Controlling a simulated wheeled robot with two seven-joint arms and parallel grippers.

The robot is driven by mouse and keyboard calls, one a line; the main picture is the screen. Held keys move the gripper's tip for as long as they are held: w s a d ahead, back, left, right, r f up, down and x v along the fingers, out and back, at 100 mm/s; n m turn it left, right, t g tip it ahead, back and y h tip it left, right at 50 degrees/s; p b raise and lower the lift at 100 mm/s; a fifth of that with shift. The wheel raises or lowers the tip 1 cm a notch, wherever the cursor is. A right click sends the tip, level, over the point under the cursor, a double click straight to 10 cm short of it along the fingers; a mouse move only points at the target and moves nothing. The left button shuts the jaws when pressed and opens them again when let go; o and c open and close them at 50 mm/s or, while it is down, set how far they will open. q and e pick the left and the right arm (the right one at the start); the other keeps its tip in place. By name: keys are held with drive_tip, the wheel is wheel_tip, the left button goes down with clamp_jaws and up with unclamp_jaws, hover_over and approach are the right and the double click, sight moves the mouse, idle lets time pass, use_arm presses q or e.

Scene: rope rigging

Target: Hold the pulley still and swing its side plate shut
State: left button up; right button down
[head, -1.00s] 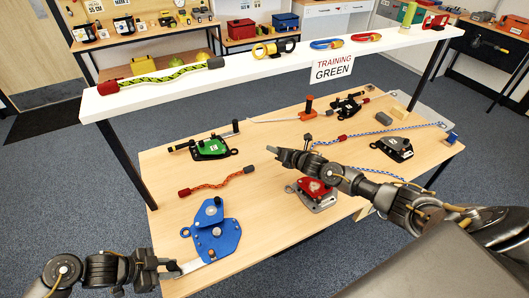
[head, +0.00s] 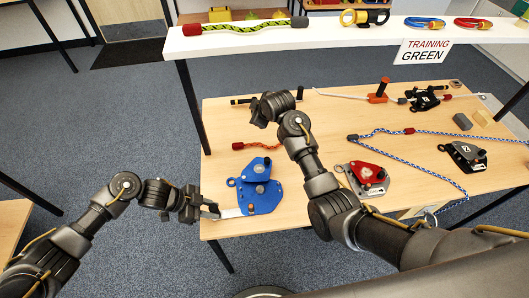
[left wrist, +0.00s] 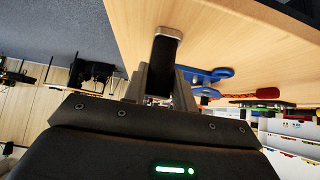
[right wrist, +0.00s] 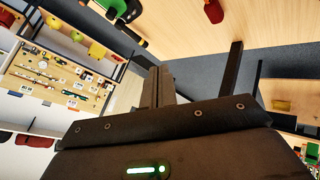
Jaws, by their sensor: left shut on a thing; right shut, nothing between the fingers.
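The blue pulley (head: 266,201) lies flat near the table's front left corner. Its blue side plate (head: 254,164) is swung out toward the back, away from the wider lower plate. The left wrist view shows the gripper (left wrist: 160,75) at the table edge, with part of the blue pulley (left wrist: 208,75) beyond. My right gripper (head: 264,108) is shut and empty above the table, behind the pulley; its fingers also show in the right wrist view (right wrist: 158,85).
A red pulley (head: 367,178) and a black pulley (head: 465,156) lie to the right, with a blue-white rope (head: 440,174) between. An orange rope (head: 262,145) lies behind the blue pulley, partly hidden by my right arm. A white shelf (head: 350,36) crosses above the table's back.

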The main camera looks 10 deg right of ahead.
sight(257, 167)
drive_tip(key=s+d+f+m+g+h, duration=0.1)
drive_tip(key=s+f+m+g, duration=0.3)
drive_tip(key=s+m, duration=0.2)
drive_tip(key=shift+s+d+m+g, duration=0.2)
drive_tip(key=shift+s+m+g, duration=0.2)
drive_tip(key=shift+m, duration=0.4)
drive_tip(key=shift+f, duration=0.15)
drive_tip(key=x, duration=1)
drive_tip(key=shift+d, duration=0.2)
drive_tip(key=shift+s+d+h, duration=0.15)
drive_tip(key=shift+s+d, duration=0.3)
drive_tip(key=shift+s, duration=0.45)
drive_tip(key=shift+s+d+h, duration=0.15)
drive_tip(key=shift+s+d, duration=0.3)
drive_tip(key=shift+s, duration=0.4)
